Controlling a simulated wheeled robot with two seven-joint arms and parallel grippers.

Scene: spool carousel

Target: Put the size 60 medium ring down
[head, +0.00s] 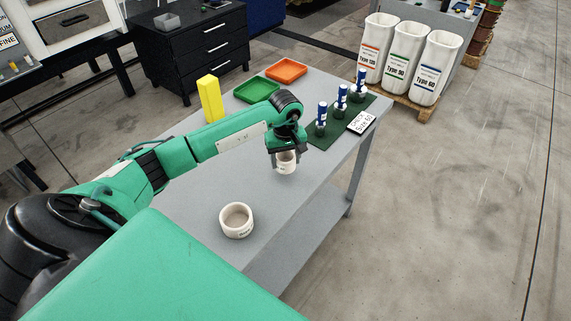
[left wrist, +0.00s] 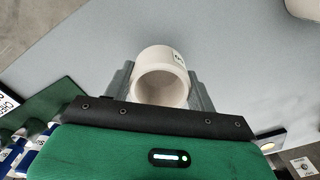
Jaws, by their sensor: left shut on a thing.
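A white ring (head: 285,166) with small dark print is between the fingers of my left gripper (head: 286,158), which is shut on it. In the left wrist view the ring (left wrist: 161,77) sits between the two grey fingers of the gripper (left wrist: 160,85). It is over the grey table; I cannot tell whether it touches the top. A larger white ring (head: 237,220) stands on the grey table (head: 190,205) nearer to me, apart from the gripper. My right gripper is not in view.
A dark green mat (head: 318,138) holds several blue-and-white bottles (head: 341,98) and a size sign (head: 361,123). A yellow block (head: 210,98), a green tray (head: 256,89) and an orange tray (head: 286,69) are at the back. The table around the larger ring is clear.

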